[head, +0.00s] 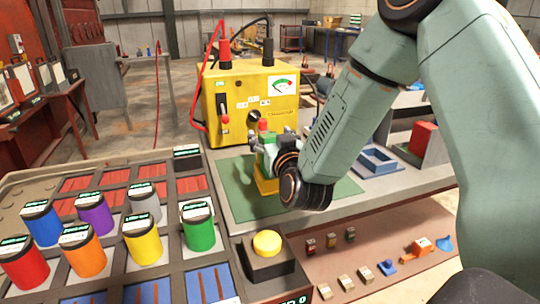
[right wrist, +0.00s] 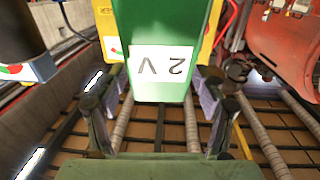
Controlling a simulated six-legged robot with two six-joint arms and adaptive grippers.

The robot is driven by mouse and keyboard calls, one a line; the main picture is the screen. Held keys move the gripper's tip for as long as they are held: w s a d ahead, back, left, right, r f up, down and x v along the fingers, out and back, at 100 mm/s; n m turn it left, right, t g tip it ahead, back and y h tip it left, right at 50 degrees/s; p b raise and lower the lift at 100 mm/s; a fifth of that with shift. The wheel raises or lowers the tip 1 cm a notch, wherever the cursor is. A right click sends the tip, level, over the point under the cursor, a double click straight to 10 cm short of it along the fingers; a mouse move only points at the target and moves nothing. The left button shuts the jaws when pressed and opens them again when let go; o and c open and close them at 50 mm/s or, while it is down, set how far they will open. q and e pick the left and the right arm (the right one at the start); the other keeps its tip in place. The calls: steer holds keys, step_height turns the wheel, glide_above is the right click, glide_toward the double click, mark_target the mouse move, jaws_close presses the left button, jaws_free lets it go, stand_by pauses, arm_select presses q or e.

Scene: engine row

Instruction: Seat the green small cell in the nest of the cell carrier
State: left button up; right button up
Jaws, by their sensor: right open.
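My left gripper is not in view.
A yellow meter box (head: 240,95) with red and black leads stands right behind the mat (head: 325,193). At left a tray (head: 30,195) holds several coloured cylinders. A yellow button (head: 267,243) is in front. A blue holder (head: 375,162) and red block (head: 423,138) are at right.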

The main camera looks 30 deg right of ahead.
mark_target(264, 124)
steer(key=x, duration=0.4)
steer(key=shift+b, duration=0.3)
steer(key=shift+s, duration=0.1)
steer(key=shift+c, duration=0.3)
steer(key=c, duration=0.4)
jaws_close()
steer(key=shift+r, duration=0.1)
